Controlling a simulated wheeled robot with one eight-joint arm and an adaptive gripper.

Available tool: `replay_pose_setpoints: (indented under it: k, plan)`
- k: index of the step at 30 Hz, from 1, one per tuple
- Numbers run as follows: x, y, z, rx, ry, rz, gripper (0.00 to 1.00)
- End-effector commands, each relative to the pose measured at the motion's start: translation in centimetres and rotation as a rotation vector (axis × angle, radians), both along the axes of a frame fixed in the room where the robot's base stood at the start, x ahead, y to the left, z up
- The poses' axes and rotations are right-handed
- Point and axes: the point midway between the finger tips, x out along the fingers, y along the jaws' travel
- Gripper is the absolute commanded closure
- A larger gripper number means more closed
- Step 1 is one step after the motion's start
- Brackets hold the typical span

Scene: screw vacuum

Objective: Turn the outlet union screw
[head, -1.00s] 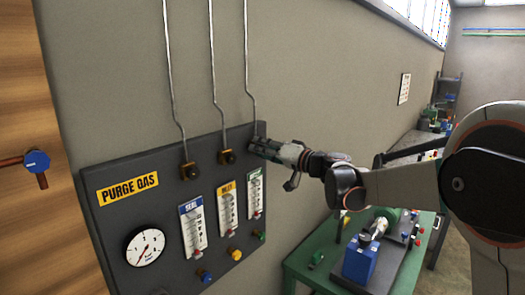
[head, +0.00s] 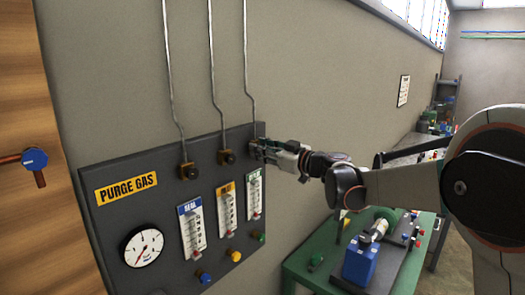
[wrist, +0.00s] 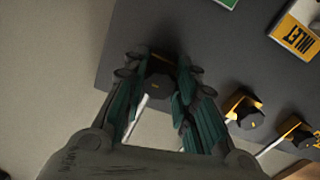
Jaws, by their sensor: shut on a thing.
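The outlet union screw (wrist: 157,86) is a dark hexagonal head between my fingers in the wrist view. It sits at the foot of the rightmost metal pipe, on the dark purge gas panel (head: 115,218). My gripper (wrist: 158,80) is shut on it, with green-padded fingers on both sides. In the head view my gripper (head: 259,149) reaches the panel's upper right corner from the right and hides the screw.
Two other union screws, one in the middle (head: 227,156) and one on the left (head: 188,171), sit beside it on the panel. Flow meters and coloured knobs are below. A green bench (head: 300,268) with a blue box (head: 360,265) stands at lower right.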

Motion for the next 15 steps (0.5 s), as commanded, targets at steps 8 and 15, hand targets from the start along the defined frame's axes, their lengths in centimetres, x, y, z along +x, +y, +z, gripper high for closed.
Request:
replay_pose_setpoints:
  k: [8,15]
  plan:
    - [0.13,0.04,0.13,-0.159,-0.205,0.0,0.98]
    - [0.19,0.01,0.2,-0.295,-0.381,-0.001,0.98]
